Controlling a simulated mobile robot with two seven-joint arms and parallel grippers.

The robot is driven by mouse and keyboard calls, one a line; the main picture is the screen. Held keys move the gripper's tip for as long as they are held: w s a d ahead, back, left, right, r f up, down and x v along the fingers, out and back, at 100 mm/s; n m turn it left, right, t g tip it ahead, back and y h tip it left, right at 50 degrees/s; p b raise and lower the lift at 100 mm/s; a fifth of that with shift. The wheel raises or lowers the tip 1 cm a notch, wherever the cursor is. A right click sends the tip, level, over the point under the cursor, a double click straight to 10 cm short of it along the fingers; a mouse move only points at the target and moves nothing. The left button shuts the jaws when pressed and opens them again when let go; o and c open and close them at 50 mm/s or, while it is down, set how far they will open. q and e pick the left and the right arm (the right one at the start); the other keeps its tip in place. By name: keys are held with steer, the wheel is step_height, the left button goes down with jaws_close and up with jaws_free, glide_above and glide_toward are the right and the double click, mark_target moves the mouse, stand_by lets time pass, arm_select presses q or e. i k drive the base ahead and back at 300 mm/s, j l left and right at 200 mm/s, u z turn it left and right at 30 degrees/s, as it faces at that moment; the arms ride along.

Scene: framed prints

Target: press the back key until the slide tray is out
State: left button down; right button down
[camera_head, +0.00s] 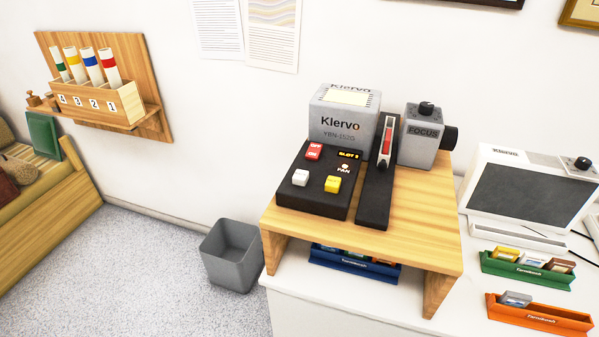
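A grey slide projector (345,122) marked Klervo stands on a wooden riser (415,235). Its black control panel (315,200) in front carries a red OFF/ON switch (314,151), a white key (300,177) and a yellow key (333,184). No label saying which key is back can be read. A small display (349,155) on the panel seems to read SLOT 2, its digit unclear. A long black channel (376,195) runs beside the panel, with a narrow red-and-white upright piece (387,138) at its far end; no separate slide tray is distinguishable there. Neither gripper is in view.
A FOCUS knob unit (420,145) stands right of the channel. A blue tray (355,265) sits under the riser. Green (525,270) and orange (535,315) slide trays and a viewer screen (525,195) are at right. A grey bin (232,262) stands on the floor.

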mark_target(301, 177)
steer(key=i+j+z, duration=0.1)
steer(key=j+z, duration=0.3)
steer(key=j, duration=0.8)
steer(key=j+z, duration=0.35)
steer(key=j, duration=0.85)
